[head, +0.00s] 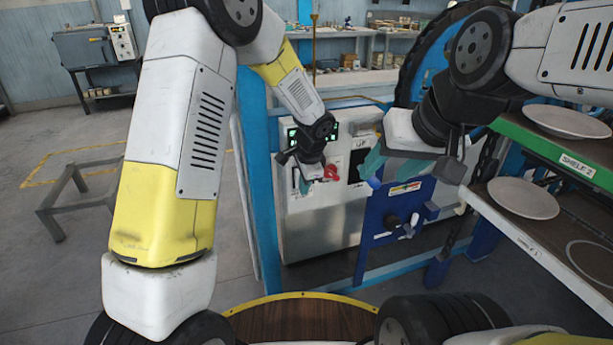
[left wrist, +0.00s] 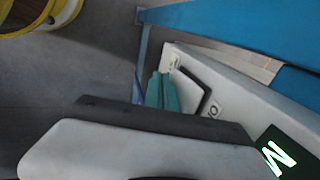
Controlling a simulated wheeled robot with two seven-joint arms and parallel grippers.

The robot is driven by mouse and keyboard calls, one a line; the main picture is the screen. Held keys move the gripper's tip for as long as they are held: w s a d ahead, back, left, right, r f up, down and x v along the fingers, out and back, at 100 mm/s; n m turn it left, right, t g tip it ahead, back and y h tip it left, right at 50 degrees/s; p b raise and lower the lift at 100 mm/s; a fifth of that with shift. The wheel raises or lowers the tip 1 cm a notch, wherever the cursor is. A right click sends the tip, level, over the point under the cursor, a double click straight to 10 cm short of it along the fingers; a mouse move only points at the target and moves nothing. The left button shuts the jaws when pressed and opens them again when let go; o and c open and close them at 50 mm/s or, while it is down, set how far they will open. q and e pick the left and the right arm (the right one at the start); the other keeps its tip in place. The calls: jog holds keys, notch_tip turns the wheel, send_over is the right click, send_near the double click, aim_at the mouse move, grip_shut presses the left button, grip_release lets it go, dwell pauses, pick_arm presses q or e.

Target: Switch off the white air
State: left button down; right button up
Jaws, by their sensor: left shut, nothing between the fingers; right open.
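A light-grey control panel (head: 325,215) stands in a blue frame in the head view. It carries green-lit displays, a red knob (head: 331,172) and a white plate with a dark slot at its left. My left gripper (head: 305,187) is shut and empty, its teal fingertips at the panel's left part by that plate. In the left wrist view the fingertips (left wrist: 161,92) are beside a white panel edge (left wrist: 184,62) with a dark-framed switch area (left wrist: 205,84); contact cannot be told. I cannot tell which control is the white air switch.
A blue post (head: 258,160) borders the panel on the left. A blue bracket with a black knob (head: 391,221) stands below my right gripper. Shelves with white plates (head: 523,198) are at the right. A low metal frame (head: 75,190) stands on open floor at the left.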

pick_arm(q)
jog(key=shift+w+a, duration=0.1)
jog(key=shift+w, duration=0.15)
jog(key=shift+w+a+f, duration=0.15)
jog(key=shift+w+f, duration=0.25)
jog(key=shift+w, duration=0.05)
jog(key=shift+r, duration=0.75)
jog(key=shift+s, duration=0.1)
